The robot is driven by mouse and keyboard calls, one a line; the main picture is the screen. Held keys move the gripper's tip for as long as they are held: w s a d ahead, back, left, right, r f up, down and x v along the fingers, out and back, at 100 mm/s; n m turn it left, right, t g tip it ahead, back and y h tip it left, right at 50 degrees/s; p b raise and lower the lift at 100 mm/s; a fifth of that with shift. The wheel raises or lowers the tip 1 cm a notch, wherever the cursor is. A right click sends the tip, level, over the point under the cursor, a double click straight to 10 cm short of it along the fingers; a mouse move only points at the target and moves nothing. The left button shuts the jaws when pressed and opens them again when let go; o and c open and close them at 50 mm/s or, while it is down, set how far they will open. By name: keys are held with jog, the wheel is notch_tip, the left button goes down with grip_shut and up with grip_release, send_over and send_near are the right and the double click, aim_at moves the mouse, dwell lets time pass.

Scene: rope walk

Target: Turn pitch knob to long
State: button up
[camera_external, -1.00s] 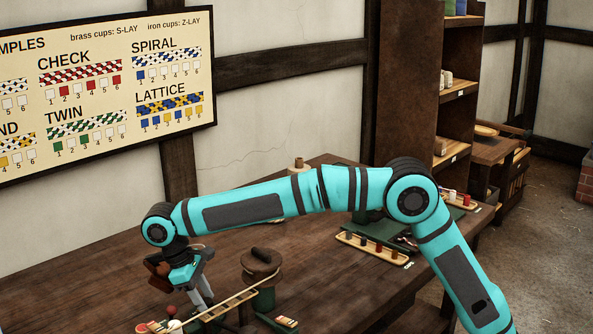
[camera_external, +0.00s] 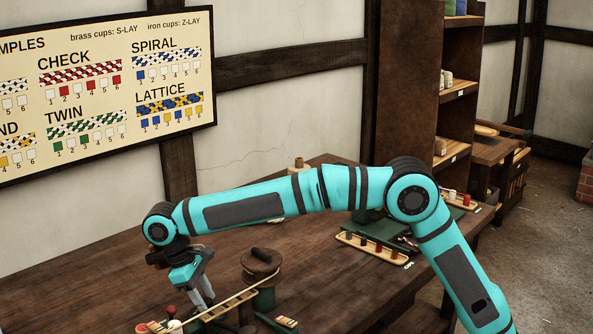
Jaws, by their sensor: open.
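My gripper (camera_external: 203,298) points down over the near left part of the wooden workbench, just behind a pale slatted bar (camera_external: 222,308). Its jaws are open and I see nothing between them. A small dark red ball (camera_external: 171,310) stands left of the fingertips, close to the bar's lower end. I cannot tell whether this ball is the pitch knob. No "long" mark is readable. A green drum with a round brown top and handle (camera_external: 262,262) stands right of the gripper. The fingertips are partly lost against the bench fittings.
The dark bench top (camera_external: 120,270) is mostly bare behind and left of the gripper. A small striped piece (camera_external: 287,322) is near the front. A pattern board (camera_external: 110,85) hangs on the wall.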

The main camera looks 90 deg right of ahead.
jog(key=m+y, duration=0.1)
jog(key=m, duration=0.1)
jog(key=shift+a+m, duration=0.1)
jog(key=shift+m, duration=0.2)
jog(key=m, duration=0.1)
jog(key=m+t+y, duration=0.1)
jog(key=m, duration=0.2)
jog(key=shift+s+d, duration=0.1)
jog(key=shift+d, duration=0.15)
jog(key=d+v, duration=0.1)
jog(key=v, duration=1.6)
jog(key=s+a+r+n+t, duration=0.1)
jog(key=s+r+t, duration=0.3)
jog(key=s, duration=0.5)
jog(key=s+a+r+n+t+h, duration=0.1)
jog(key=s+a+r+t, duration=0.2)
jog(key=s+r, duration=0.5)
jog(key=shift+s+a+n+t, duration=0.2)
jog(key=shift+s+n+t, duration=0.15)
jog(key=shift+t, duration=0.45)
jog(key=shift+r, duration=0.1)
jog(key=s+a+f+n+t+h, duration=0.1)
jog(key=s+n+t, duration=0.2)
jog(key=s, duration=1.4)
jog(key=s+a+f+n+t, duration=0.1)
jog(key=s+n+t, duration=0.2)
jog(key=s+t, duration=0.6)
jog(key=s, duration=0.9)
jog(key=shift+a+h, duration=0.2)
jog(key=shift+h, duration=0.2)
